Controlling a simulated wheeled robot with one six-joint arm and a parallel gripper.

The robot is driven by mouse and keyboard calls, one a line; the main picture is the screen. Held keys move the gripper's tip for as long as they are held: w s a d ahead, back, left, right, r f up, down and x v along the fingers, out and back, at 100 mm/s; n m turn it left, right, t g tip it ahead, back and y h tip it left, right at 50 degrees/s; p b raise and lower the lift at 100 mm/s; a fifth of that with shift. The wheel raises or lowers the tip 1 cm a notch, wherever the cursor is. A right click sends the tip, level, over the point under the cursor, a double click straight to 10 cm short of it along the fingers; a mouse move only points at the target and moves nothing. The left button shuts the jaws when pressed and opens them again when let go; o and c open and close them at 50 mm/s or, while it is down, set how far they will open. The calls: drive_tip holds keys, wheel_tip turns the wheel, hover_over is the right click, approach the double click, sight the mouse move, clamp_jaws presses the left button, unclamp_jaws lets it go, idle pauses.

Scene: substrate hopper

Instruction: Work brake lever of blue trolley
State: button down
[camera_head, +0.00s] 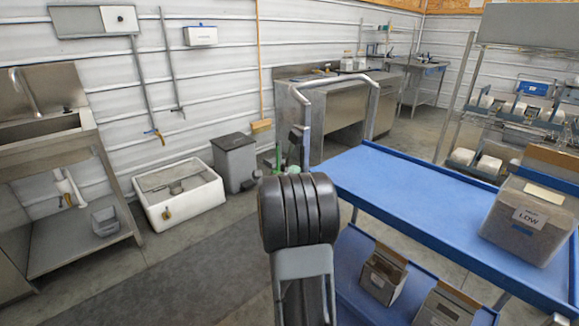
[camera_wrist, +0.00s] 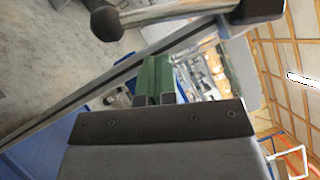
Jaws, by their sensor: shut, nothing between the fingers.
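The blue trolley (camera_head: 400,185) stands to the right, with a grey tube handle (camera_head: 335,82) at its far left end. In the wrist view, the brake lever (camera_wrist: 165,14) is a grey bar with a black ball knob (camera_wrist: 105,22) on its left end and a dark block at its right end. My gripper (camera_wrist: 156,66) has green fingers that are shut and empty. They point toward the lever and appear just below it in the picture, with a small gap. In the head view, the green fingers (camera_head: 278,156) show beside the handle post; my arm hides part of that area.
The trolley carries a clear tub marked LOW (camera_head: 530,215) on top and boxes (camera_head: 383,275) below. A white basin (camera_head: 178,195) and a grey bin (camera_head: 236,162) stand by the wall. A sink bench (camera_head: 60,150) is at left. The floor left of the trolley is open.

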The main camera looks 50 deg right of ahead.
sight(289, 154)
drive_tip(key=shift+w+d+r, duration=0.15)
drive_tip(key=shift+w+r, duration=0.1)
drive_tip(key=shift+w, duration=0.4)
drive_tip(key=shift+w+d+r, duration=0.1)
drive_tip(key=shift+w+r, duration=0.1)
drive_tip(key=shift+w, duration=0.45)
drive_tip(key=shift+f, duration=0.1)
